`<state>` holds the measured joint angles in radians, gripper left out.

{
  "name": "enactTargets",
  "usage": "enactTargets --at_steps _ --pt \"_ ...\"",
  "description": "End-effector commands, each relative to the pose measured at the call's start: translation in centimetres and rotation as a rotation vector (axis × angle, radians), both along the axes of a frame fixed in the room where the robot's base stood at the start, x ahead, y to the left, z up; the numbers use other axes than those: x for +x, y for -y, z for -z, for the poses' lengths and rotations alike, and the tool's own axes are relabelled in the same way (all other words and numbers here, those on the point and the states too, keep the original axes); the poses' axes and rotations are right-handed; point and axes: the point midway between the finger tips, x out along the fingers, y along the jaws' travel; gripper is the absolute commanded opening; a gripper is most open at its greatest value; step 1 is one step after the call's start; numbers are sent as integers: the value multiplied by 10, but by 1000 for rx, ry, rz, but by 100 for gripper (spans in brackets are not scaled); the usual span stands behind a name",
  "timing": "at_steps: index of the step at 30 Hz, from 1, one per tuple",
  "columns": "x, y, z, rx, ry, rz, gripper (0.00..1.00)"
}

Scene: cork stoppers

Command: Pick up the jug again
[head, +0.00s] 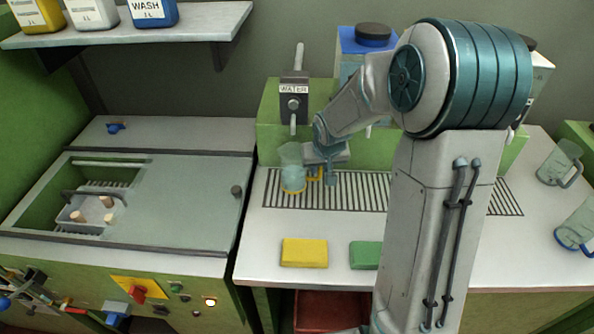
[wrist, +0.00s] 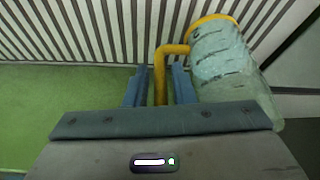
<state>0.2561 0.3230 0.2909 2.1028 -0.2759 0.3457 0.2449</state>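The clear jug (head: 291,158) with a yellow handle and yellow bottom ring stands on the slatted drain grate (head: 350,190), below the tap marked WATER (head: 293,100). Its lower part looks pale blue. In the wrist view the jug (wrist: 225,65) is at the upper right. Its yellow handle (wrist: 160,75) lies between the two blue fingers of my gripper (wrist: 160,88). A gap shows on each side of the handle, so the fingers look open around it. In the head view my gripper (head: 324,174) is right beside the jug, on its handle side.
A yellow sponge (head: 304,253) and a green one (head: 365,255) lie at the front of the counter. Two more jugs (head: 560,163) (head: 577,225) stand at the right.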

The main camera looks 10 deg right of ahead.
Motion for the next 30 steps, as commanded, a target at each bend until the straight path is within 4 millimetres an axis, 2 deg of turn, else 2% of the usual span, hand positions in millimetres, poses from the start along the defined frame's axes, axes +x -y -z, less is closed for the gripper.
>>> enactTargets --at_steps 3,5,6,20,30 --pt "0 0 0 0 0 0 20" --pt "0 0 0 0 0 0 3" --pt "0 0 0 0 0 0 0" --pt "0 0 -3 0 1 0 0" --pt "0 -1 -24 0 1 -2 0"
